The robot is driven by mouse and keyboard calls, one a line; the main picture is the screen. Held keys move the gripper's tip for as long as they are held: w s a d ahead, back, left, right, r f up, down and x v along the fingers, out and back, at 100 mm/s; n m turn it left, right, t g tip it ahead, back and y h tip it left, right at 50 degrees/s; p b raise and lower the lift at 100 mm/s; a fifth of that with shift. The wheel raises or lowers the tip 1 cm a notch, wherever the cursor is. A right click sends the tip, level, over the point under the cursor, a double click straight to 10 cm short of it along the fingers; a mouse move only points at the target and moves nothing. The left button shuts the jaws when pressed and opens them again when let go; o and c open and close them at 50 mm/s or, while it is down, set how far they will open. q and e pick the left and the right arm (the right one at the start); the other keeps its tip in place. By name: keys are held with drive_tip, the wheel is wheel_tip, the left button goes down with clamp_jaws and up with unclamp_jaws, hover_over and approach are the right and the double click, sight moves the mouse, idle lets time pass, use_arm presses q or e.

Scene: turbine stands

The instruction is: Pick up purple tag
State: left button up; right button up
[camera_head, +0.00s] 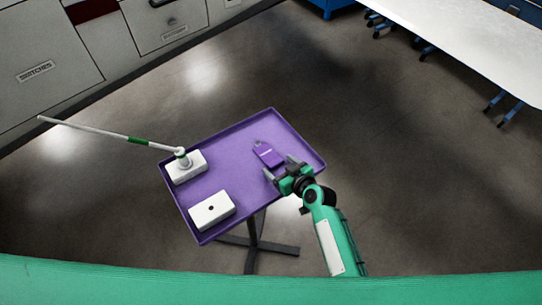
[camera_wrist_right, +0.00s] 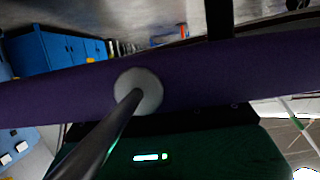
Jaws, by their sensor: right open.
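The purple tag (camera_head: 268,154) lies flat on the purple tray (camera_head: 235,147), toward its right side, with a small loop end pointing up-left. My right gripper (camera_head: 278,166) is open and empty just below and right of the tag, its two fingers pointing toward it. I cannot tell whether the fingertips touch the tag or the tray. In the right wrist view the tag does not show; a purple band (camera_wrist_right: 235,75) with a round grey plate and a dark post crosses the picture, likely the tray and its stand. My left gripper is not in view.
A white block (camera_head: 212,211) with a dark hole stands at the tray's near left. A second white base (camera_head: 186,167) holds a long white rod with a green band, reaching out past the left edge. The tray has a raised rim. Cabinets stand at upper left, a white table (camera_head: 470,40) at upper right.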

drive_tip(key=shift+w+a+f, duration=0.25)
drive_tip(key=shift+w, duration=0.1)
drive_tip(key=c, duration=1.5)
drive_tip(key=shift+r, duration=0.1)
